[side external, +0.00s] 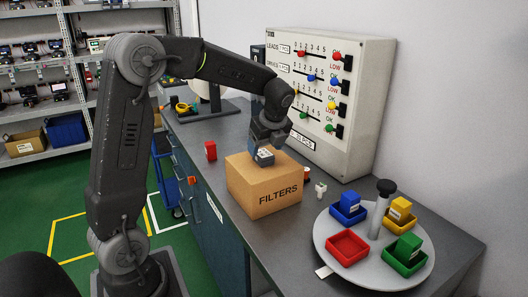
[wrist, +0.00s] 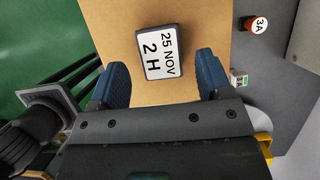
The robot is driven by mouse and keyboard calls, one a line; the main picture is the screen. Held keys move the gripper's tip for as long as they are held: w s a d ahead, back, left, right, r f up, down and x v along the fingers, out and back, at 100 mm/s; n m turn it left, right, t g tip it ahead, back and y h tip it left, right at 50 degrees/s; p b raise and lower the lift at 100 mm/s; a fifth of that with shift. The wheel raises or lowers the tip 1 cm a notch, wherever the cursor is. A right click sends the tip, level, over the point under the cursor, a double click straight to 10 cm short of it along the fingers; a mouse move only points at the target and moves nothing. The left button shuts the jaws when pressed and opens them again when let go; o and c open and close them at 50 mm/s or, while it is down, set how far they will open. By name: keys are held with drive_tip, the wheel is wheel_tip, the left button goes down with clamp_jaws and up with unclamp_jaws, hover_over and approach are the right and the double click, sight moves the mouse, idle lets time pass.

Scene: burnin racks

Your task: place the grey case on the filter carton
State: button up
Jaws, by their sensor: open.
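The filter carton (side external: 262,190) is a brown box marked FILTERS on the bench, and its top fills the middle of the wrist view (wrist: 190,20). The grey case (side external: 264,157) lies on the carton top; in the wrist view the case (wrist: 161,52) shows a white label reading "25 NOV 2 H". My gripper (side external: 266,146) is just above the carton top, pointing down. In the wrist view my gripper (wrist: 161,62) is open, with one blue finger at either side of the case and gaps between.
A round grey turntable (side external: 330,262) with coloured bins stands at the front right. A panel with sliders (side external: 345,80) stands behind the carton. A red block (side external: 210,150) sits left of the carton, and small pieces (side external: 320,189) lie to its right.

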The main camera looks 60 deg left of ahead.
drive_tip(key=v, duration=0.9)
drive_tip(key=s+d+f+n+t+h, duration=0.2)
drive_tip(key=s+d+n, duration=0.6)
drive_tip(key=s+n, duration=0.1)
drive_tip(key=s+d+f+n+t+h, duration=0.2)
drive_tip(key=s+d+n+t, duration=0.1)
drive_tip(key=s+d+n, duration=0.5)
drive_tip(key=shift+s+d+n+t, duration=0.35)
drive_tip(key=shift+s+n, duration=0.15)
drive_tip(key=shift+s, duration=0.6)
